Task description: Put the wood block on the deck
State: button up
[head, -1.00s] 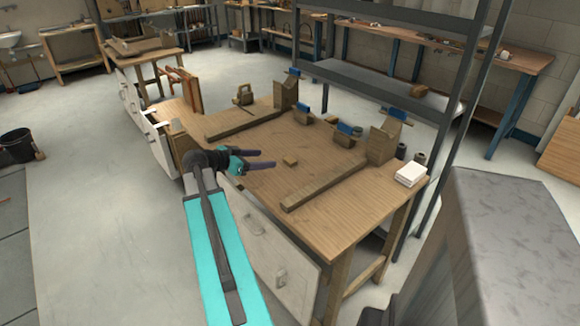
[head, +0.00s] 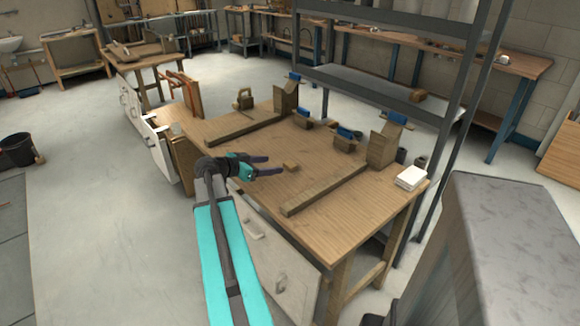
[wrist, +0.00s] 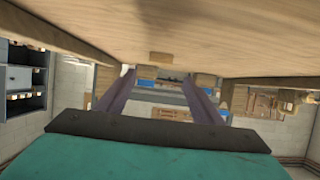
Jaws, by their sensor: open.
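A small tan wood block (head: 290,166) lies on the wooden bench top (head: 235,157), between two long wooden beams. My gripper (head: 273,165) is open and empty, low over the near side of the bench, with its fingertips just left of the block and pointing towards it. In the wrist view the bench top shows along the upper edge, and the block (wrist: 161,58) appears just beyond and between the two finger tips (wrist: 157,76). I cannot tell which surface is called the deck.
Long beams lie at left (head: 244,125) and right (head: 325,190) of the block. Upright wooden blocks with blue parts (head: 383,146) stand at the far side. A white stack (head: 411,178) sits at the right corner. A tall metal rack (head: 400,100) stands behind the bench.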

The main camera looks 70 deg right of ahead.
aim_at(290, 164)
jog(key=shift+x, duration=2.15)
jog(key=shift+f+p+x, duration=0.2)
jog(key=shift+p+x, duration=0.7)
jog(key=shift+x, duration=1.7)
jog(key=shift+a, duration=0.1)
jog(key=c, duration=1.2)
jog(key=shift+r, duration=0.15)
